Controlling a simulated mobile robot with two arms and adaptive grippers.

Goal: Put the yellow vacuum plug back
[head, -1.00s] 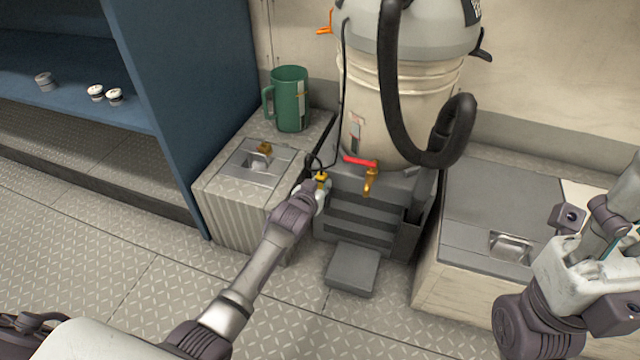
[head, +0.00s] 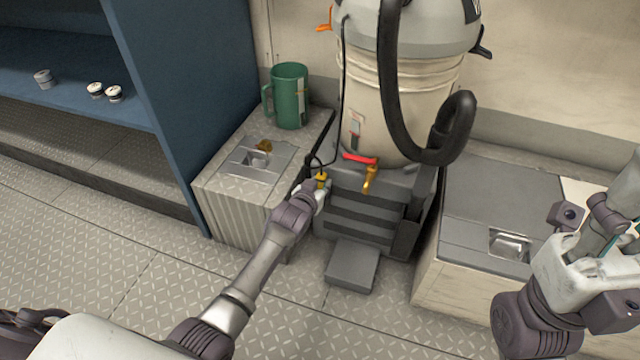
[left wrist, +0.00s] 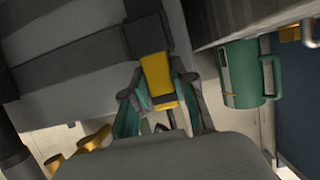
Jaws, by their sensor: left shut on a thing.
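The yellow vacuum plug (head: 321,177) is at the lower left front of the vacuum (head: 400,110), by its dark grey base. A thin black cord hangs down to it. My left gripper (head: 320,187) is shut on the plug. In the left wrist view the yellow plug (left wrist: 157,76) sits between the teal-lined fingers (left wrist: 158,98), with dark grey surfaces behind it. Whether the plug touches a socket is hidden. My right arm is at the right edge; its gripper (head: 622,238) is only partly in view and far from the plug.
A brass tap (head: 370,178) with a red lever is just right of the plug. A green mug (head: 289,96) stands on the left locker (head: 222,192). A grey pedal-like block (head: 352,268) is below. Another locker (head: 480,215) is on the right. The floor in front is clear.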

